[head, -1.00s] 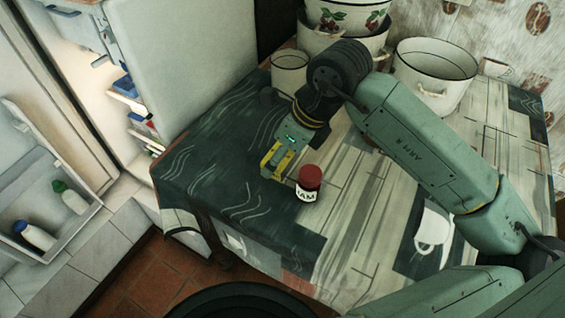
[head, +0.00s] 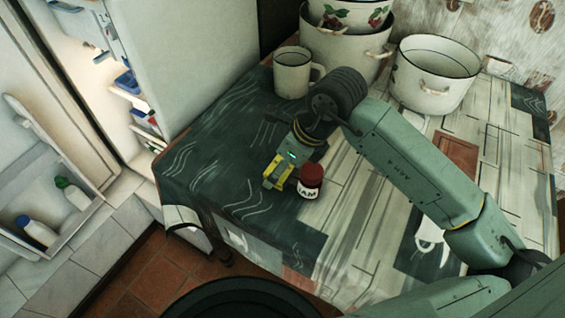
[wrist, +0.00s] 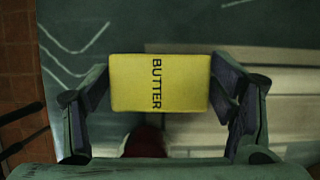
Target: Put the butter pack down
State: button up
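The yellow butter pack (wrist: 140,85) is between the two fingers of my gripper (wrist: 160,88) in the wrist view, with a dark pad against each short side. In the head view my gripper (head: 277,174) points down over the dark part of the patterned table (head: 225,150), and only bits of the yellow pack show around it. The pack is low over the table; I cannot tell whether its underside touches the cloth. The red-lidded jam jar (head: 311,183) stands close to the right of my gripper. Its red lid (wrist: 146,140) shows partly in the wrist view.
An enamel mug (head: 291,75), stacked pots (head: 345,50) and a wide white pot (head: 432,78) stand at the back. The open fridge (head: 185,60) is left of the table. The table's left side is clear of objects.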

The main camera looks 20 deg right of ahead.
jog(key=shift+o, duration=1.1)
jog(key=shift+r, duration=0.1)
